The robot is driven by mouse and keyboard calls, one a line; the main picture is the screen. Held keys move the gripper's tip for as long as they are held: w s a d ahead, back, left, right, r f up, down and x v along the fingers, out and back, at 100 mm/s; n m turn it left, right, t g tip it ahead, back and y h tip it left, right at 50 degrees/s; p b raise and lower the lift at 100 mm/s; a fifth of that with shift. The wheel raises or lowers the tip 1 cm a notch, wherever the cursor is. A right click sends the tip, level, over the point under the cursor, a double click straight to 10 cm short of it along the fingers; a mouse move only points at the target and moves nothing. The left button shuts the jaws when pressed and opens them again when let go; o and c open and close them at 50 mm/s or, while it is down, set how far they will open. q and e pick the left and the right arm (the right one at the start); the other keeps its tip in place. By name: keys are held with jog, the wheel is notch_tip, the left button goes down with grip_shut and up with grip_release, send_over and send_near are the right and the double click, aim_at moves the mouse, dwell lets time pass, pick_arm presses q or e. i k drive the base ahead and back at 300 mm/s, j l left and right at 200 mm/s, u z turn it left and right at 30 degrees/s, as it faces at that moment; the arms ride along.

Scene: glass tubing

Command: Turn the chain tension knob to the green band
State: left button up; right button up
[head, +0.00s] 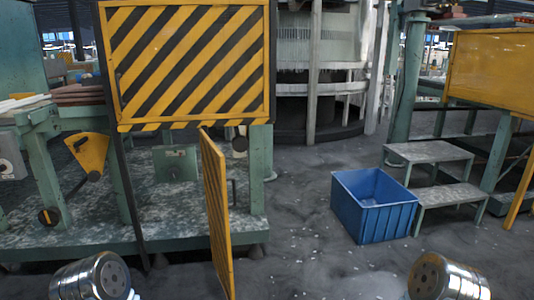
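Several knob-like parts show on the green machine at the left, and I cannot tell for sure which is the chain tension knob. A black round knob with an orange mark (48,216) sits low on a green leg. A yellow fan-shaped plate (88,152) with dark round parts is to its upper right. A dark round part (240,143) sits under the striped panel. No green band can be made out at this size. Shiny metal parts of my two arms show at the bottom left and bottom right. No gripper fingers are in view.
A yellow-black striped panel (190,62) stands above the machine. A yellow door-like panel (217,213) juts out towards me. A blue crate (372,205) and grey steps (445,190) stand at the right. The floor (310,250) between the yellow panel and crate is mostly clear, with small white bits.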

aim_at(172, 172)
jog(key=i+l+u, duration=0.1)
jog(key=u, duration=0.55)
jog(key=i+l+u, duration=0.15)
jog(key=l, duration=0.25)
jog(key=i+l+u, duration=0.2)
jog(key=l, duration=0.2)
jog(key=l+u, duration=0.15)
jog(key=l, duration=0.25)
jog(key=i+l+u, duration=0.2)
jog(key=l, duration=0.25)
jog(key=k+l, duration=0.5)
jog(key=k, duration=0.15)
